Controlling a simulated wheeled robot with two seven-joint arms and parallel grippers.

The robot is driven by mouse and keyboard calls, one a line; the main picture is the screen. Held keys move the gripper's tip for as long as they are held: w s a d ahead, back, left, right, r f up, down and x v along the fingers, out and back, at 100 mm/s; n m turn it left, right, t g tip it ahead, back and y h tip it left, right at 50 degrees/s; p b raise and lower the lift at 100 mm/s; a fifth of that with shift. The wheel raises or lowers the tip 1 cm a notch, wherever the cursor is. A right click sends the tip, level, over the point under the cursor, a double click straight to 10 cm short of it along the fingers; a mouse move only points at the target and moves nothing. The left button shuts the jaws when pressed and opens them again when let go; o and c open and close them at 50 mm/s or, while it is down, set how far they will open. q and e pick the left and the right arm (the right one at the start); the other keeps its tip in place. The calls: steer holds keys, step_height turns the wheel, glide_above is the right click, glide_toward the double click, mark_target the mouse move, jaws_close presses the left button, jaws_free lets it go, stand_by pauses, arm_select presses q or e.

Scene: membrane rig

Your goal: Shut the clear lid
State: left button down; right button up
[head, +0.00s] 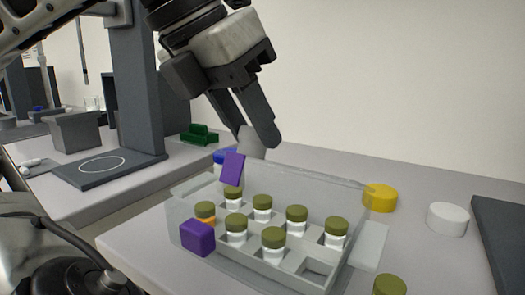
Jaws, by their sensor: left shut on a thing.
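A clear box (265,272) stands on the near bench, holding several vials with olive caps (274,237) in a white rack. The clear lid (310,186) appears as a translucent panel along the box's back, raised rather than flat over the vials; its exact angle is hard to tell. A purple tab (232,168) sits at the back left, and a purple block (197,237) at the front left corner. My left gripper (257,138) is above the back edge, shut on a pale grey piece (252,143). I cannot tell whether that piece belongs to the lid. My right gripper is not in view.
A yellow cap (380,197) and a white cap (447,219) lie right of the box, with a dark panel (500,235) beyond. An olive cap (389,285) is at the front right. A dark stand (140,100) is on the left bench.

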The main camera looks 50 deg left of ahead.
arm_select(q)
steer(key=shift+s+d+f+t+b, duration=0.1)
steer(key=shift+s+f+t+b, duration=0.15)
steer(key=shift+f+b, duration=0.2)
steer(key=shift+s+f+t+b, duration=0.15)
steer(key=shift+f+t+b, duration=0.15)
steer(key=shift+f, duration=0.2)
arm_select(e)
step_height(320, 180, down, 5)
arm_select(q)
steer(key=f+t+b, duration=0.1)
steer(key=b, duration=0.2)
steer(key=s+f+t+y+b, duration=0.1)
steer(key=t+b, duration=0.1)
steer(key=b, duration=0.2)
steer(key=s+d+f+t+b, duration=0.1)
steer(key=f+b, duration=0.1)
steer(key=b, duration=0.1)
steer(key=shift+s+f+m+y, duration=0.1)
steer(key=shift+s+m+y, duration=0.15)
steer(key=shift+m+y, duration=0.15)
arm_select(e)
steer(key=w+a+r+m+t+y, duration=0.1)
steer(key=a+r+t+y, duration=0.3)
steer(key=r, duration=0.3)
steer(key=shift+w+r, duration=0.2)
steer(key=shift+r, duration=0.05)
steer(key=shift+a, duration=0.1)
